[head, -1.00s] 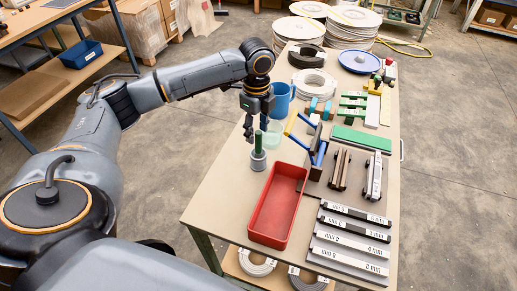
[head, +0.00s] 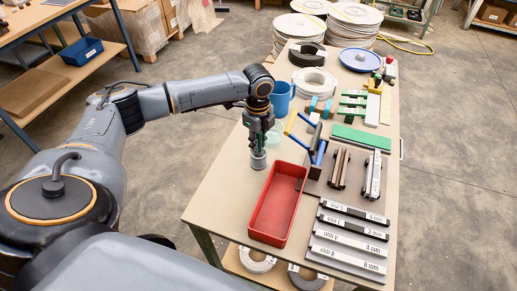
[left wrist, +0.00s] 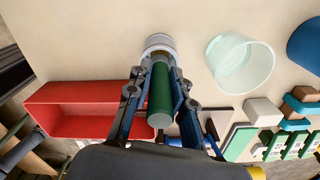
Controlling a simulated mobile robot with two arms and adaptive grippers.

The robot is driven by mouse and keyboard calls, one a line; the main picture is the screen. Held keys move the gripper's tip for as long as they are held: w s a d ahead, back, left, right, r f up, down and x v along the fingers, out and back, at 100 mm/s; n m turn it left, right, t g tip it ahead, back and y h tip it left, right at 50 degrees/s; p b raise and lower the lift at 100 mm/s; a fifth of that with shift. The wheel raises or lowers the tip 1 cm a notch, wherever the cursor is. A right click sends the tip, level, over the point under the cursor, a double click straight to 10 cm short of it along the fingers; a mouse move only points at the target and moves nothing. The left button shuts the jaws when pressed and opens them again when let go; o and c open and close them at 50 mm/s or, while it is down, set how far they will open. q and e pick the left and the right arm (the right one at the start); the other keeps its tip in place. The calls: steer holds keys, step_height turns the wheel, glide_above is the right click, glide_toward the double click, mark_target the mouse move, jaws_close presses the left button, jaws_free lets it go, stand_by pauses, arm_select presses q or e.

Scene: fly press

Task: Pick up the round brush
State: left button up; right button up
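The round brush has a green handle (left wrist: 160,95) and stands upright on the table, its lower end at a short grey round piece (head: 258,160). I cannot tell whether that piece is its head or a holder. My left gripper (head: 261,142) is lowered over the brush from above. In the left wrist view its two fingers (left wrist: 160,72) lie on either side of the green handle, with the tips close to it. Whether they press on it cannot be told. My right gripper is not in view.
A red tray (head: 250,232) lies just in front of the brush. A translucent cup (left wrist: 240,62) and a blue mug (head: 290,92) stand close behind. Blue-handled tools (head: 296,128) are to the right, with labelled bars (head: 345,232) nearer. The table's left edge is bare.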

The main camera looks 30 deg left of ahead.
arm_select(q)
jaws_close()
step_height(320, 180, up, 10)
steer(key=shift+r+b, duration=0.1)
steer(key=shift+b, duration=0.45)
stand_by(1.9)
steer(key=shift+w+d, duration=0.1)
